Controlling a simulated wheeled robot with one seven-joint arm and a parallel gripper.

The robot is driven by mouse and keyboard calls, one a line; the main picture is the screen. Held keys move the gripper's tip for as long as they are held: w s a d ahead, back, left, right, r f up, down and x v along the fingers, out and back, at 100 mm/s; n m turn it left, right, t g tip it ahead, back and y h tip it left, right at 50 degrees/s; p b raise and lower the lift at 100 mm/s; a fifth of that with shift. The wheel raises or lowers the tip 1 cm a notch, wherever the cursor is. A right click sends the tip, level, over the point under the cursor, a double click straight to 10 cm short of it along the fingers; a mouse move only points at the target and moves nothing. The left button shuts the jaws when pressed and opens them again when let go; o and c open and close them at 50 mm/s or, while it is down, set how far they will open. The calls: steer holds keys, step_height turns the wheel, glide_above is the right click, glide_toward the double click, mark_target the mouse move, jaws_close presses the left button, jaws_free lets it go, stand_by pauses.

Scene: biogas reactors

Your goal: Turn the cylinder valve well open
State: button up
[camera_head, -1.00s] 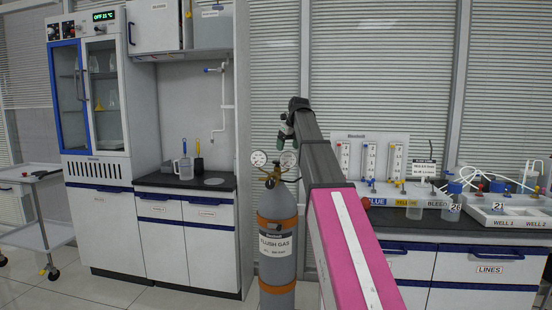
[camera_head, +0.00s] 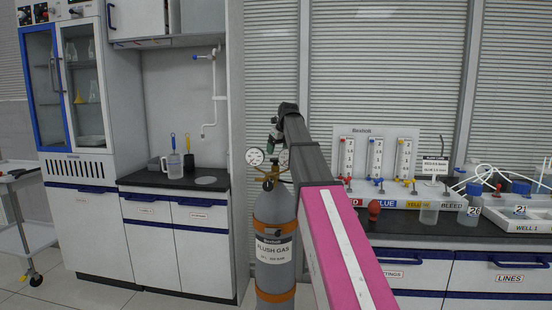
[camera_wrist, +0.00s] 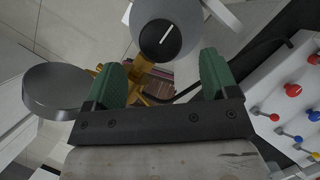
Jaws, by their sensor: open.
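The grey gas cylinder (camera_head: 273,212) with orange bands and a FLUSH GAS label stands upright on the floor. Its brass valve fittings (camera_head: 268,184) and two round gauges (camera_head: 255,157) are on top. My gripper (camera_head: 274,134) is above the gauges, close to them in the picture. In the wrist view, my gripper (camera_wrist: 164,72) has its green fingers apart with nothing clearly held. A black round knob with a white line (camera_wrist: 160,40) shows just beyond and between the fingertips. Brass parts (camera_wrist: 152,86) show between the fingers. I cannot tell whether any finger touches them.
A bench (camera_head: 430,236) on the right holds flowmeters (camera_head: 375,158) with coloured knobs, bottles (camera_head: 471,203) and white trays. A low cabinet (camera_head: 178,226) and a glass-door cabinet (camera_head: 80,90) stand left. Some floor is clear left of the cylinder.

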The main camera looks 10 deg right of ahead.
mark_target(275, 159)
steer(key=shift+x, duration=2.25)
steer(key=c, duration=0.9)
